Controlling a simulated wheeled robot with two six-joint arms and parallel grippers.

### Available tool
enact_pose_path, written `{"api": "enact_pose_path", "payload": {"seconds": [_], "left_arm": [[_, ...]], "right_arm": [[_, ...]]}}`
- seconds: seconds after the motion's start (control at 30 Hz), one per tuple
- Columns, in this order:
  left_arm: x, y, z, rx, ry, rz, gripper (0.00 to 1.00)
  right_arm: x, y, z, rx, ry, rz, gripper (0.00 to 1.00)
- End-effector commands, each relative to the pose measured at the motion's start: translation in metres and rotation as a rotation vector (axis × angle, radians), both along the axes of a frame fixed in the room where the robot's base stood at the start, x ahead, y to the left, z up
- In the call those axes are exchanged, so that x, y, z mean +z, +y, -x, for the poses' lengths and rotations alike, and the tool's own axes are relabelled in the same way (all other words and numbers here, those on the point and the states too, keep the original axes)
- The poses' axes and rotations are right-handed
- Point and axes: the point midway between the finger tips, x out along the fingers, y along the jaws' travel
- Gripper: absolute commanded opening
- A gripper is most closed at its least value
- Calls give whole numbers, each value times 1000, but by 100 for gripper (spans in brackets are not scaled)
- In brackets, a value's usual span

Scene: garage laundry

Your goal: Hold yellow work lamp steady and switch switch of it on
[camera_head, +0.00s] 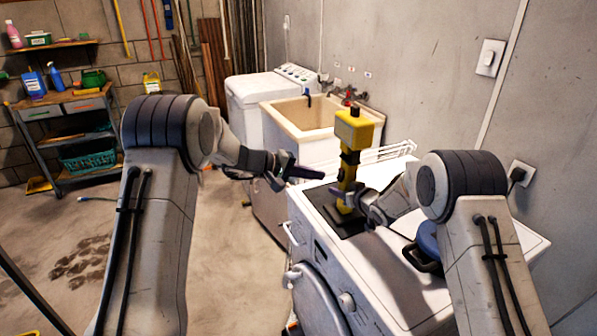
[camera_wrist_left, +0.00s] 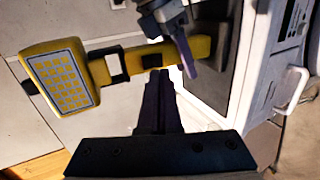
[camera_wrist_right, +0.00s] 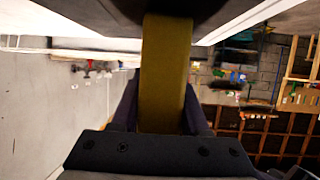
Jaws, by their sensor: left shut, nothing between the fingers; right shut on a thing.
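The yellow work lamp (camera_head: 355,130) stands upright on its black base (camera_head: 335,216) on top of the white washing machine. My right gripper (camera_head: 346,194) is shut on the lamp's lower post; the post (camera_wrist_right: 165,75) fills the gap between its fingers in the right wrist view. My left gripper (camera_head: 322,175) is shut and empty, its tips just left of the post. In the left wrist view the lamp's lit-panel face (camera_wrist_left: 62,80) is at left, and the left fingertips (camera_wrist_left: 158,74) lie close to the post. A small dark patch on the post (camera_wrist_left: 152,61), possibly the switch, shows there; contact is unclear.
The white washing machine (camera_head: 400,285) carries a blue object with a dark handle (camera_head: 428,242) near my right arm. A utility sink (camera_head: 300,115) stands behind the lamp. A shelf unit (camera_head: 70,140) is at far left. Floor at left is mostly open.

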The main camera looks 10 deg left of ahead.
Motion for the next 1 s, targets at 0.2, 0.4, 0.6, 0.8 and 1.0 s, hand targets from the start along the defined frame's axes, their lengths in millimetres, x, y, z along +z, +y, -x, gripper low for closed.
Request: {"api": "enact_pose_path", "payload": {"seconds": [0.2, 0.4, 0.6, 0.8, 1.0], "left_arm": [[-15, -29, -17, 0, 0, 0, 0], [-20, -39, -24, 0, 1, -1, 0], [-20, -39, -25, 1, 0, 0, 0], [-23, -41, -26, 0, 1, 0, 0], [-25, -43, -27, 2, 1, -1, 0]], "right_arm": [[0, -1, -1, -2, 0, 0, 0], [0, -1, -1, -3, 0, 0, 0], [0, -1, -1, -3, 0, 0, 0], [0, -1, -1, -3, -1, 0, 0], [1, 0, 0, 0, -1, 0, 0]]}}
